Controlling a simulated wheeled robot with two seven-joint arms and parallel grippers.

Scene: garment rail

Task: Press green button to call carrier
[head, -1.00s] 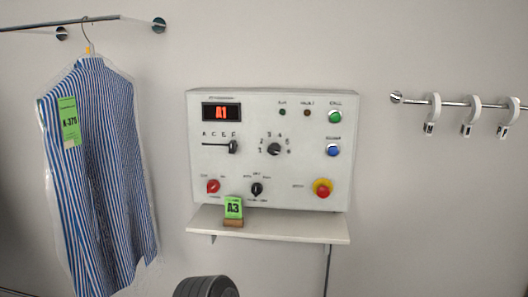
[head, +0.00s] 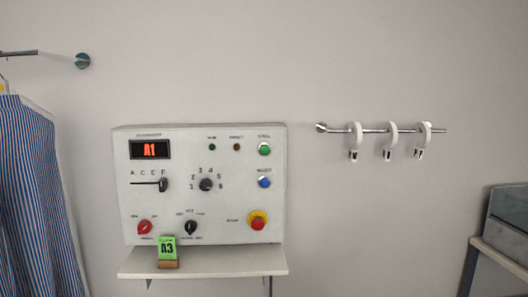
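The green button (head: 264,149) is at the upper right of a white control panel (head: 215,165) on the wall. Below it are a blue button (head: 264,182) and a red button on a yellow base (head: 257,221). The display (head: 154,149) at the panel's upper left reads A1 in red. A green card marked A3 (head: 167,247) stands in a small wooden block on the shelf under the panel. Neither of my grippers shows in the head view.
The shelf (head: 230,264) juts out below the panel. A striped shirt in clear cover (head: 32,190) hangs at the left. A short wall rail (head: 370,130) with white hooks is right of the panel. A grey box-like object (head: 509,220) sits on a stand at the far right.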

